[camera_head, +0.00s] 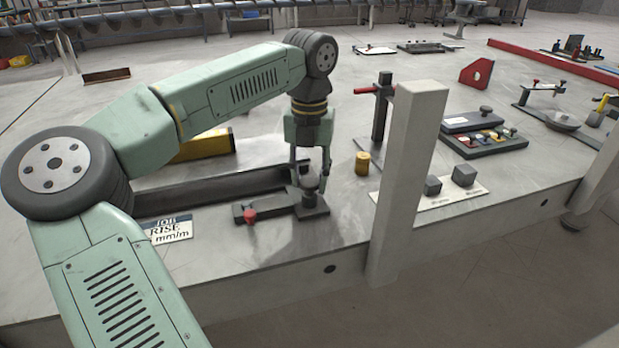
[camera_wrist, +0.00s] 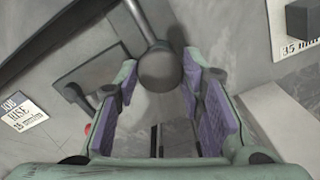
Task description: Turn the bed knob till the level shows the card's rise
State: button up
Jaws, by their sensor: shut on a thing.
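The bed knob, a dark round head (camera_head: 310,184), stands on a dark block at the right end of a low grey fixture (camera_head: 280,204). My gripper (camera_head: 310,170) points down over it with a finger on either side. In the wrist view my gripper (camera_wrist: 160,72) has its purple-padded fingers closed about the dark knob (camera_wrist: 158,70). The card (camera_head: 168,229) lies at the left, partly behind my arm, and reads "JOB RISE mm/m"; it also shows in the wrist view (camera_wrist: 25,112), its figure too small to read surely. I cannot pick out the level's reading.
A red knob (camera_head: 250,216) sits on the fixture's left end. A pale upright post (camera_head: 408,170) stands right of my gripper. A brass cylinder (camera_head: 362,163) and a white plate with dark blocks (camera_head: 440,186) lie near it. A yellow piece (camera_head: 210,145) is behind my arm.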

aim_at(309, 181)
jog(key=shift+n, duration=1.2)
jog(key=o, duration=1.1)
jog(key=shift+o, duration=0.2)
notch_tip(309, 181, up, 12)
jog(key=shift+s, duration=0.1)
